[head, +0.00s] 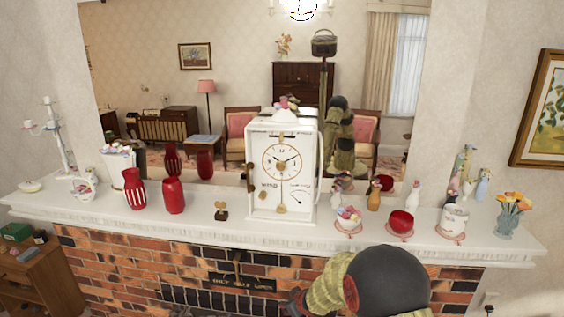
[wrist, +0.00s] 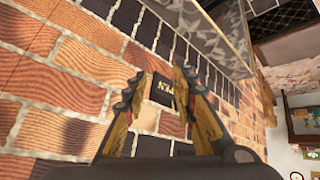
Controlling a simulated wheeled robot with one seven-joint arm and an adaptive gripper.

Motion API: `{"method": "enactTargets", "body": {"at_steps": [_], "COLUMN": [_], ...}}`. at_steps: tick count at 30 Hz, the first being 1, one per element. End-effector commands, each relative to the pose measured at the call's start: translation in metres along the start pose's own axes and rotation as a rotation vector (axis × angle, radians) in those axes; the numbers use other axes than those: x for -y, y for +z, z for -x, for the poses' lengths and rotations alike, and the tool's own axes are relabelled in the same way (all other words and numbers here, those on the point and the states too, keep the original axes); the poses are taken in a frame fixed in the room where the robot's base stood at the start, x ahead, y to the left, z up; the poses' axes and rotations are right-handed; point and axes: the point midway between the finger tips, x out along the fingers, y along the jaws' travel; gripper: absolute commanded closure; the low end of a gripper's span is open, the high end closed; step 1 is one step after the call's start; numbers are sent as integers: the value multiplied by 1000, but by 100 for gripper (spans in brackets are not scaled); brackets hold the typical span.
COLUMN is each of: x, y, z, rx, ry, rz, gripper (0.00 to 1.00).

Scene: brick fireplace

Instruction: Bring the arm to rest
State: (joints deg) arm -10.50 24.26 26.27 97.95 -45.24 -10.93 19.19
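My arm (head: 385,282) shows at the bottom right of the head view, in front of the brick fireplace below the mantel. Its dark rounded link and yellowish segments hide part of the bricks. My gripper (wrist: 158,77) shows in the wrist view with its two yellow and dark fingers spread apart. Nothing is held between them. Brick wall lies beyond the fingers, and a small dark plate with light letters (wrist: 163,88) shows in the gap. I cannot tell how far the fingertips are from the bricks. In the head view the fingers are mostly hidden.
The white mantel (head: 115,222) juts out above my arm. It carries a white clock (head: 282,190), red vases (head: 173,195), a red bowl (head: 400,222) and an orange flower vase (head: 508,222). A dark plaque (head: 242,283) is on the bricks. A wooden shelf (head: 45,285) stands lower left.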

Motion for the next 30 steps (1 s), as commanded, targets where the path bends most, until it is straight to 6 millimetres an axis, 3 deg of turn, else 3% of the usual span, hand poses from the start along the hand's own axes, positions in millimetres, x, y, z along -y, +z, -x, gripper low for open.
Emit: {"method": "enactTargets", "body": {"at_steps": [4,11,21,30], "x": [-27,-35,3,50], "y": [43,97,152,185], "z": [64,172,308,394], "rx": [188,399,545,535], "ry": [105,171,153,111], "rz": [-66,-190,-370,-507], "gripper": [73,73,73,73]}}
